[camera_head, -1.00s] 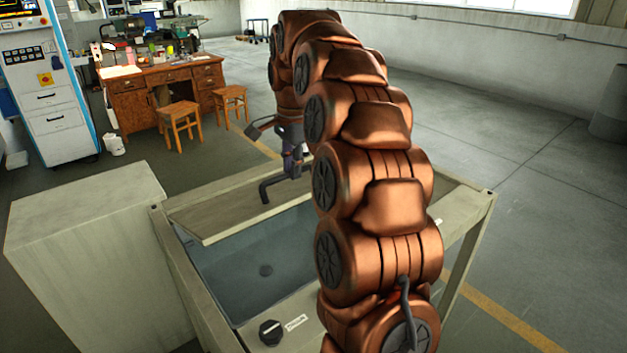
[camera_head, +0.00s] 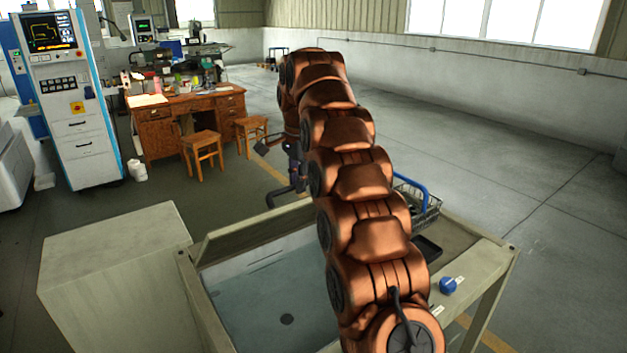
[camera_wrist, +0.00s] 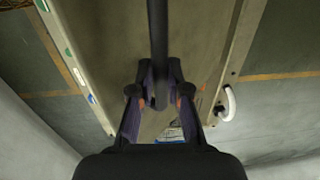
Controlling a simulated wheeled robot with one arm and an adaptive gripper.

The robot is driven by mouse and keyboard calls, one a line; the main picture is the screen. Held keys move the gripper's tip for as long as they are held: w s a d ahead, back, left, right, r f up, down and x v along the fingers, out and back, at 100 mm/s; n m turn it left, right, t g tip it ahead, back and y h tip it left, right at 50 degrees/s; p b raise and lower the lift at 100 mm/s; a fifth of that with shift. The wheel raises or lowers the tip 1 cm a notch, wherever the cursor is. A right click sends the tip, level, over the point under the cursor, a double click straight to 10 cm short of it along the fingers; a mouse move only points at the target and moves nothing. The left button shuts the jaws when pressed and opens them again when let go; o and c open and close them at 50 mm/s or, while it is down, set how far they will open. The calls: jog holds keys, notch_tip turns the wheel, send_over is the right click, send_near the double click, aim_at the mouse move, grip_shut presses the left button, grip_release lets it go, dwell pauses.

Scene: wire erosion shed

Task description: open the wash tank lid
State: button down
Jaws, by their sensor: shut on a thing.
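The wash tank (camera_head: 200,310) is a beige metal frame with a grey-blue basin (camera_head: 270,300) that has a round dark drain. Its lid (camera_head: 250,228) is raised at the far side of the basin, tilted steeply, and the basin lies open. My gripper (camera_head: 297,165) is beyond the lid, partly hidden by my copper arm. It is shut on the dark bar handle (camera_head: 283,190) of the lid. In the wrist view my gripper (camera_wrist: 160,98) closes around the dark handle bar (camera_wrist: 157,45), above a beige surface.
A wire basket (camera_head: 425,212) with a blue handle, a dark tray (camera_head: 427,248) and a blue knob (camera_head: 448,285) are on the tank's right side. A beige cabinet (camera_head: 115,260) adjoins it at left. Behind are stools (camera_head: 203,145) and a desk (camera_head: 160,130). The right floor is clear.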

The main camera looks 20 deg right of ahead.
jog(key=shift+w+a+p, duration=0.25)
jog(key=shift+w+p, duration=0.05)
jog(key=shift+w, duration=0.15)
jog(key=c, duration=1.3)
grip_release()
jog(key=shift+w+f, duration=0.15)
jog(key=shift+w, duration=0.05)
jog(key=shift+o, duration=0.8)
jog(key=shift+s+d+r, duration=0.1)
jog(key=shift+r, duration=0.15)
